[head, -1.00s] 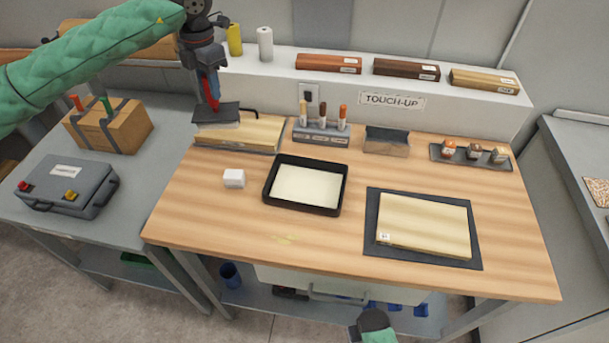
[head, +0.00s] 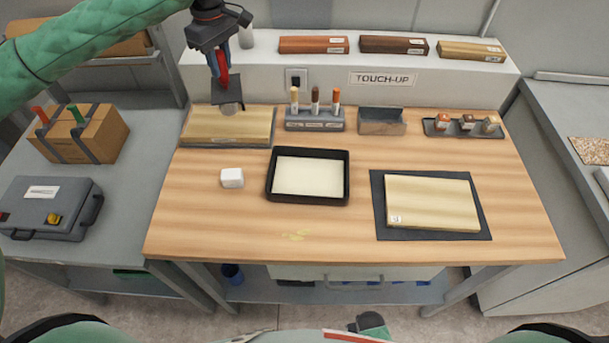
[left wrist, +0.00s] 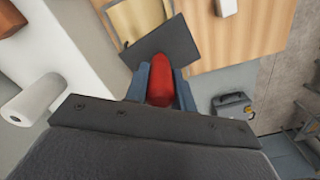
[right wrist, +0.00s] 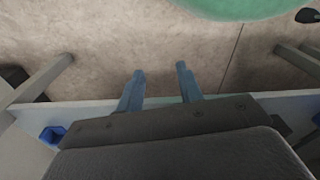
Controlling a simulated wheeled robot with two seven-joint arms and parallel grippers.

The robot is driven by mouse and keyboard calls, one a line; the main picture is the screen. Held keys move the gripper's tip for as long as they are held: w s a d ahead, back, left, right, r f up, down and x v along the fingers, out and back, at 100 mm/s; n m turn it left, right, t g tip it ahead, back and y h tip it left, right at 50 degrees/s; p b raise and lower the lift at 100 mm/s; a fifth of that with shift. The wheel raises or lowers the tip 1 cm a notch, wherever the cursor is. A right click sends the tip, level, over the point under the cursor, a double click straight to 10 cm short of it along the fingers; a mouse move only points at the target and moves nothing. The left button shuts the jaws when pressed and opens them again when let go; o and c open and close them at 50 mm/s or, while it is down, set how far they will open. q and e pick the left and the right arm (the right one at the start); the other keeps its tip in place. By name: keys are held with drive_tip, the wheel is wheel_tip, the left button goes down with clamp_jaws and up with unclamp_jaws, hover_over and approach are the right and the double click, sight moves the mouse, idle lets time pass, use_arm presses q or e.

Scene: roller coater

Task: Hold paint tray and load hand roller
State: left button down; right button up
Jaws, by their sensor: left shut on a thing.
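My left gripper (head: 218,52) is shut on the red handle of the hand roller (head: 224,70). Under the handle are a dark plate and a pale grey roller end, over the wooden board at the back left. Whether it touches the board is hard to tell. The left wrist view shows the red handle (left wrist: 160,86) between the fingers, with the dark plate beyond. The black paint tray (head: 308,202), holding a cream layer, lies mid-bench, right of and nearer than the roller. My right gripper (right wrist: 160,82) is open and empty, facing the floor, low and away from the tray.
A wooden board (head: 235,122) lies at the back left. A white block (head: 232,178) is left of the tray. A marker holder (head: 314,122) and a grey box (head: 381,122) stand behind it. A panel on a dark mat (head: 480,222) lies right. The front of the bench is mostly clear.

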use_arm(q)
drive_tip(key=m, duration=0.4)
drive_tip(key=shift+w, duration=0.15)
drive_tip(key=m, duration=0.4)
drive_tip(key=shift+d, duration=0.1)
use_arm(e)
drive_tip(key=shift+w+a+t, duration=0.2)
drive_tip(key=shift+w+t, duration=0.3)
drive_tip(key=shift+w, duration=0.25)
